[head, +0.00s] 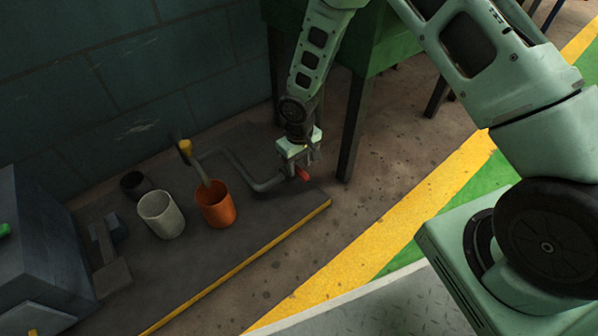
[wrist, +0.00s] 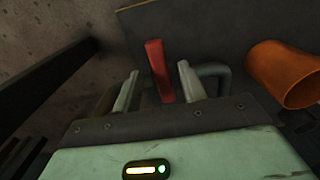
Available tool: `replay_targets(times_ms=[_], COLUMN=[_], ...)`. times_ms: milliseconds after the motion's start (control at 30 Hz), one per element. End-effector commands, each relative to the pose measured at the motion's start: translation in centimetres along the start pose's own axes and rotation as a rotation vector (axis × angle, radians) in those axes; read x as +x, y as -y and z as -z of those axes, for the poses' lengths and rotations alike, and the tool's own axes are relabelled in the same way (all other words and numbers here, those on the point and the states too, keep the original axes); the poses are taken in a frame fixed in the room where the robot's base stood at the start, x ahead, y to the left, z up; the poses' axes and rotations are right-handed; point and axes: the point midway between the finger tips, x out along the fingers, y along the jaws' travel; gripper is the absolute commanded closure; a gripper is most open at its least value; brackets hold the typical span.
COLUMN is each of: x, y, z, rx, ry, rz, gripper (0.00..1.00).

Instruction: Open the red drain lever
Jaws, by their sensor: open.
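The red drain lever (wrist: 158,68) stands between the two open fingers of my gripper (wrist: 157,88) in the wrist view. A gap shows on each side of it, so the fingers do not appear to grip it. In the head view the lever (head: 302,174) is a small red piece at the end of a grey pipe (head: 262,186), near the right end of a dark platform. My gripper (head: 299,160) points down over it there and hides part of it.
An orange cup (head: 216,206), a pale cup (head: 161,214) and a dark cup (head: 134,184) stand left on the platform (head: 205,265), which has a yellow front edge. A green table's leg (head: 353,130) stands close right of my gripper. Floor in front is clear.

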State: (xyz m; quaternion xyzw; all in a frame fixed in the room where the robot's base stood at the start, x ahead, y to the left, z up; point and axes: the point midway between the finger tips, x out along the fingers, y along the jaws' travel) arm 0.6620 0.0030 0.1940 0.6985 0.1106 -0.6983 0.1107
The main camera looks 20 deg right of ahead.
Motion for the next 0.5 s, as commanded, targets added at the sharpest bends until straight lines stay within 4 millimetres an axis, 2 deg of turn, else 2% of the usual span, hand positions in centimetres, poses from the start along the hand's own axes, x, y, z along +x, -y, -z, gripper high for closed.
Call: replay_targets(times_ms=[33,133,467,500], x=[0.77,1.24,1.31,1.31], y=[0.01,0.0,0.0,0.0], z=[0.0,0.0,-0.01,-0.01], rx=[0.0,0.001,0.0,0.0], ry=[0.0,0.0,0.0,0.0], rz=[0.0,0.0,0.0,0.0], gripper=[0.58,0.58,0.58,0.69])
